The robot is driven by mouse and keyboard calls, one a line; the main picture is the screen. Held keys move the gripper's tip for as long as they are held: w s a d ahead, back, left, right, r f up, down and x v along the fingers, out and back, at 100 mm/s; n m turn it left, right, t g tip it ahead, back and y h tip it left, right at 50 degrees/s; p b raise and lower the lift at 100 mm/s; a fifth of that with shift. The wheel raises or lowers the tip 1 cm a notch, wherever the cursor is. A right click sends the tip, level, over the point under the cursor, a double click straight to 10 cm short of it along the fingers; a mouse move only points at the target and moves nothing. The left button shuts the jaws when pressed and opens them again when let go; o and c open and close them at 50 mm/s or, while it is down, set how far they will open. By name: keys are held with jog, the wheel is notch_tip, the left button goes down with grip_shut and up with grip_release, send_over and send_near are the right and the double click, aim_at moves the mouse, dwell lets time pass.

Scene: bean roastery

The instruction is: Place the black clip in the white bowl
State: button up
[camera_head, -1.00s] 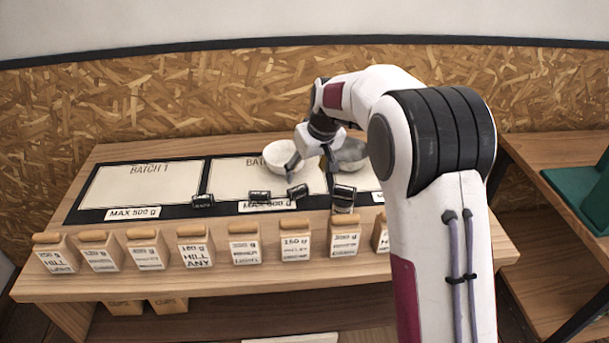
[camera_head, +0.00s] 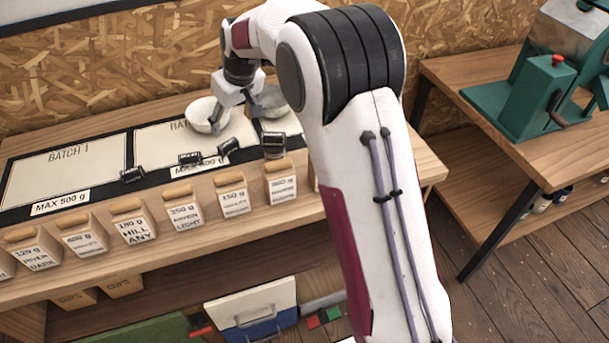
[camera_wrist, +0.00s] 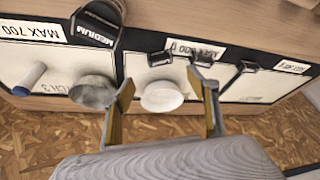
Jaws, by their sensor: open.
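The white bowl (camera_head: 203,112) stands on a batch card at the back of the bench; it also shows in the wrist view (camera_wrist: 162,97), between my fingers in the picture. Several small black pieces lie along the cards' front edge: a left one (camera_head: 132,174), a middle one (camera_head: 190,158), a tilted one (camera_head: 229,147) and a larger right one (camera_head: 273,146). The larger one reads MEDIUM in the wrist view (camera_wrist: 96,30). I cannot tell which is the black clip. My gripper (camera_head: 238,132) is open and empty, pointing down above the cards, near the bowl and the tilted piece.
A grey bowl (camera_head: 271,101) stands right of the white bowl, partly hidden by my arm. A green machine (camera_head: 528,97) stands on the right table. A blue-grey cylinder (camera_wrist: 30,77) shows in the wrist view.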

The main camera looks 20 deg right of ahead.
jog(key=s+d+r+m+t, duration=0.1)
jog(key=s+d+r, duration=0.2)
jog(key=s+r, duration=0.6)
jog(key=s+d+r+m, duration=0.15)
jog(key=s+r, duration=0.25)
jog(key=s, duration=0.8)
jog(key=s+d+f+m, duration=0.1)
jog(key=s+d, duration=0.1)
jog(key=s, duration=0.9)
jog(key=s+d+f+m+h, duration=0.1)
jog(key=s+d+f, duration=0.1)
jog(key=s, duration=0.9)
jog(key=shift+d+t+h, duration=0.2)
jog(key=shift+t+h, duration=0.1)
jog(key=c, duration=0.7)
jog(key=shift+o, duration=0.2)
